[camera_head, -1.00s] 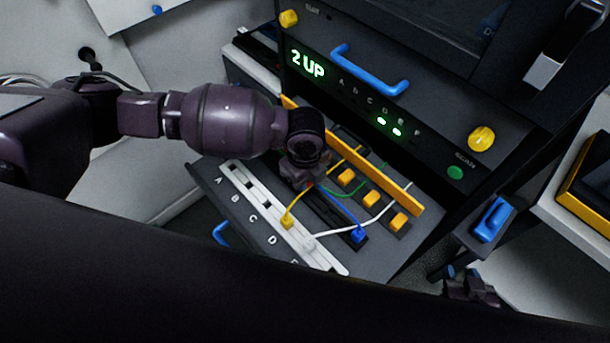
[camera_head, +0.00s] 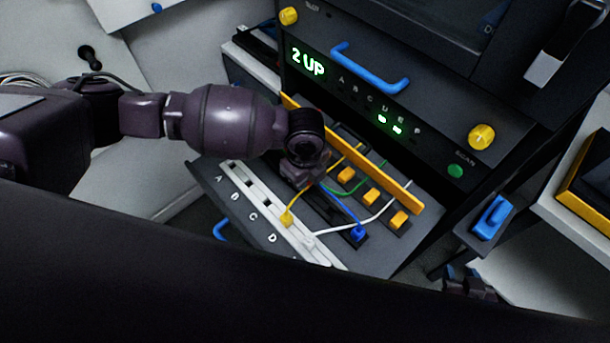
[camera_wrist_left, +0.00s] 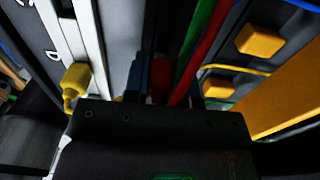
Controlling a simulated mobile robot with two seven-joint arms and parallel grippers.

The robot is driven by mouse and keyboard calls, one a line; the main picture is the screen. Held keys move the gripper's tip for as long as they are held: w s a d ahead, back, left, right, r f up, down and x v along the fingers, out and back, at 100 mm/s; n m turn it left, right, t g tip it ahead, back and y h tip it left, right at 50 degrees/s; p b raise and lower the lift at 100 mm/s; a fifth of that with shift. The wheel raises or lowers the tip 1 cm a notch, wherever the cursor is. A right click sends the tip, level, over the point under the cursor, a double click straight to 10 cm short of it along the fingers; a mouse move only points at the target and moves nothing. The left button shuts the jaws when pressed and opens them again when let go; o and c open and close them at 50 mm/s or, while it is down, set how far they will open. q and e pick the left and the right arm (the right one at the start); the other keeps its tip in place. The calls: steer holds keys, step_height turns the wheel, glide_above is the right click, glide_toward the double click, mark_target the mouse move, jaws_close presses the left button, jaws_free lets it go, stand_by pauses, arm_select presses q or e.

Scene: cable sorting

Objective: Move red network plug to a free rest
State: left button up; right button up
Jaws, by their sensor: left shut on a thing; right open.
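My left gripper (camera_head: 302,182) is low over the sloped panel, between the white lettered strip (camera_head: 238,184) and the yellow bar. It is shut on what seems to be the red network plug (camera_wrist_left: 158,82), of which the left wrist view shows only a small red part at the gripper's edge. A red cable (camera_wrist_left: 205,50) runs upward there. The plug is hidden in the head view, and I cannot tell whether it touches the panel. My right gripper (camera_head: 470,284) is open, dark and empty at the lower right.
A yellow plug (camera_head: 286,218) sits at the white strip and a blue plug (camera_head: 359,234) on the dark strip. Green and white cables cross the panel near several orange blocks (camera_head: 371,196). The yellow bar (camera_head: 388,178) and blue handle (camera_head: 370,72) stand behind. My dark arm covers the foreground.

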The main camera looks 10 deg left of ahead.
arm_select(q)
steer(key=shift+f, duration=0.3)
arm_select(e)
steer(key=shift+w+r, duration=0.1)
steer(key=shift+w, duration=0.1)
steer(key=shift+s, duration=0.2)
steer(key=shift+s+f, duration=0.25)
steer(key=shift+s, duration=0.05)
arm_select(q)
steer(key=shift+f, duration=0.2)
arm_select(e)
steer(key=shift+w+r, duration=0.1)
steer(key=shift+w, duration=0.05)
arm_select(q)
steer(key=shift+f, duration=0.2)
arm_select(e)
steer(key=shift+w+r, duration=0.2)
steer(key=shift+w, duration=0.1)
arm_select(q)
steer(key=o, duration=0.8)
steer(key=shift+c, duration=0.2)
steer(key=shift+o, duration=1.2)
arm_select(e)
steer(key=shift+s+f, duration=0.25)
steer(key=shift+s, duration=0.2)
